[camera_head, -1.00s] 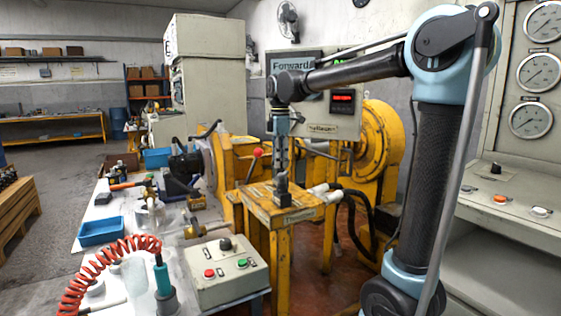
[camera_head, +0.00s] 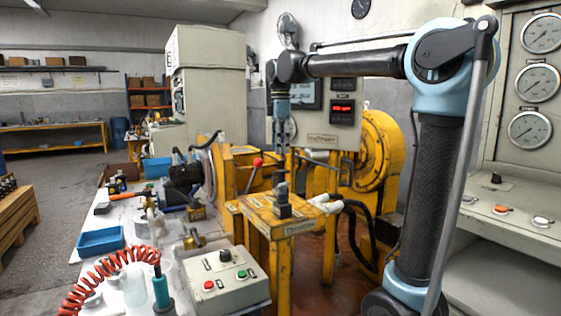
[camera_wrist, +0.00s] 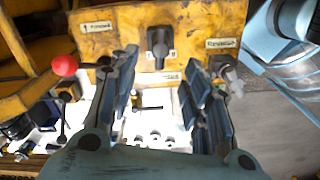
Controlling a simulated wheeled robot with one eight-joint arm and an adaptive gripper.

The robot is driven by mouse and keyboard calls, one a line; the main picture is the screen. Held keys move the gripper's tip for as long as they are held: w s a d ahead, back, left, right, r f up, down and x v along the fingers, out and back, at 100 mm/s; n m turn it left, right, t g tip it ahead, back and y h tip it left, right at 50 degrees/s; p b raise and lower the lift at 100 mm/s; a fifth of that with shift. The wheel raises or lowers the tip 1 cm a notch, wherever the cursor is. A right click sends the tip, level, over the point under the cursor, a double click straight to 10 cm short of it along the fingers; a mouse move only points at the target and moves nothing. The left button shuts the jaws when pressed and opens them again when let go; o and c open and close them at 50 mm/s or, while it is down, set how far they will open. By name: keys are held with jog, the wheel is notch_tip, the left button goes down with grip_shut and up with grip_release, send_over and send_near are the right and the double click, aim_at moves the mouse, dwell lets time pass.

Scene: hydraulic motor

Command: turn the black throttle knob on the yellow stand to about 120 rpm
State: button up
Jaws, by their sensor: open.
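The yellow stand (camera_head: 262,215) is a small table with a label on its front edge. The black throttle knob (camera_head: 283,198) stands upright on its top. In the wrist view the knob (camera_wrist: 158,42) sits on a pale plate between two labels on the yellow top (camera_wrist: 115,38). My gripper (camera_head: 281,172) points down above the knob. In the wrist view its two fingers (camera_wrist: 165,68) are spread apart and empty, with the knob beyond and between their tips. They appear apart from the knob. A red digital display (camera_head: 343,109) is lit on the grey panel behind; its digits are unreadable.
A red-ball lever (camera_head: 257,162) rises left of the stand and also shows in the wrist view (camera_wrist: 65,65). White pipe ends (camera_head: 325,203) and black hoses lie to the right. A control box (camera_head: 225,278) with buttons stands in front on the bench.

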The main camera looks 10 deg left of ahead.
jog(key=shift+r, duration=1.6)
